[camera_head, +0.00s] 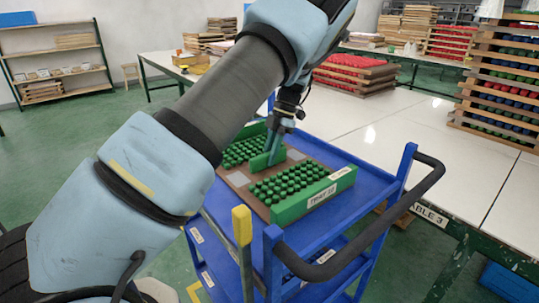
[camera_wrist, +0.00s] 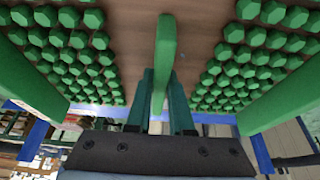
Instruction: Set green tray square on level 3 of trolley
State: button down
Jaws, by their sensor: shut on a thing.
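The green tray (camera_head: 290,214) has green end walls, a brown base and rows of green knobs, with a label on its near wall. It is over the top shelf of the blue trolley (camera_head: 366,182); I cannot tell whether it rests on it or hangs just above. My gripper (camera_head: 275,155) is shut on the tray's central green handle, which also shows in the wrist view (camera_wrist: 165,50) between the two fingers. Knobs stand on both sides of the handle. My arm hides the left part of the trolley and some of the tray.
The trolley has a dark push handle (camera_head: 385,235) at the right and a yellow-topped post (camera_head: 242,226) in front. A white table (camera_head: 440,150) stands behind it. Stacked trays of coloured knobs (camera_head: 508,75) are at the far right. Green floor is open at the left.

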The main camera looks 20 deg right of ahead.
jog(key=c, duration=0.8)
grip_release()
jog(key=b+v, duration=0.2)
jog(key=v, duration=1)
jog(key=w+a+f+m+h, duration=0.15)
jog(key=a+m, duration=0.35)
jog(key=a, duration=0.7)
jog(key=a+f+m+h, duration=0.2)
jog(key=a+m, duration=0.2)
jog(key=a, duration=0.7)
jog(key=s+a+f+m+t, duration=0.1)
jog(key=s+a+m, duration=0.5)
jog(key=s+a, duration=0.1)
jog(key=s+a+f+m+t, duration=0.1)
jog(key=s+a+f+m, duration=0.1)
jog(key=s+a+m, duration=0.5)
jog(key=shift+s+f+t+h, duration=0.25)
jog(key=shift+s+t+h, duration=0.15)
jog(key=shift+s+h, duration=0.05)
